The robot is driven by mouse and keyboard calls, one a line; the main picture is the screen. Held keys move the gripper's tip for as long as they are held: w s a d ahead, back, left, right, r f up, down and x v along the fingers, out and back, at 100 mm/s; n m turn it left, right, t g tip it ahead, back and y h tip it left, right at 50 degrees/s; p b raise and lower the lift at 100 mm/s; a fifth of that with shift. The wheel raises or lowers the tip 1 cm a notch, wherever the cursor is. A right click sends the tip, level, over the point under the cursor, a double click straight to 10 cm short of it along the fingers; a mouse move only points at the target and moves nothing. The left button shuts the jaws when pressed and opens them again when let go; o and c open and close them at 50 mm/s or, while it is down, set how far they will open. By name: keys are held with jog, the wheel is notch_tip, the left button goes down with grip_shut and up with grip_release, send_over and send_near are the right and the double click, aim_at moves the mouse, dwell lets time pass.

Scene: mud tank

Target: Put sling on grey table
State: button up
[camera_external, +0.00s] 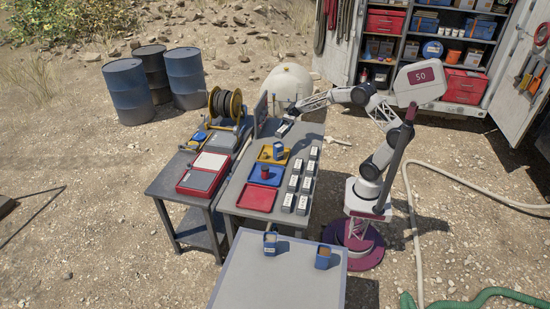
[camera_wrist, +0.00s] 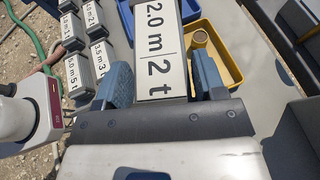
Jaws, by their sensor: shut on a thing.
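My gripper (camera_external: 285,124) is over the far end of the middle grey table (camera_external: 232,188). In the wrist view its blue fingers (camera_wrist: 162,82) are shut on a sling block (camera_wrist: 158,45) with a white label reading "2.0 m | 2 t". In the external view the held block (camera_external: 282,131) is small and partly hidden by the gripper; I cannot tell whether it touches the table. Several similar labelled grey blocks (camera_external: 294,184) stand in rows on the table's right side. Another grey table (camera_external: 275,282) with a paler top stands in the foreground.
Yellow (camera_external: 264,157), blue (camera_external: 258,178) and red (camera_external: 257,198) trays lie along the middle table. Two blue containers (camera_external: 270,245) (camera_external: 322,258) stand on the foreground table, whose front part is clear. A side table at left carries a cable reel (camera_external: 225,104) and red case (camera_external: 186,190).

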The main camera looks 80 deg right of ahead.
jog(key=s+d+f+n+g, duration=0.3)
jog(key=s+f, duration=0.7)
jog(key=s, duration=0.4)
jog(key=shift+s+f+g+y, duration=0.2)
jog(key=shift+f+g+y, duration=0.1)
jog(key=shift+f+y, duration=0.1)
jog(key=shift+f, duration=3.35)
jog(key=shift+f, duration=0.55)
jog(key=o, duration=1.3)
jog(key=shift+v, duration=3.95)
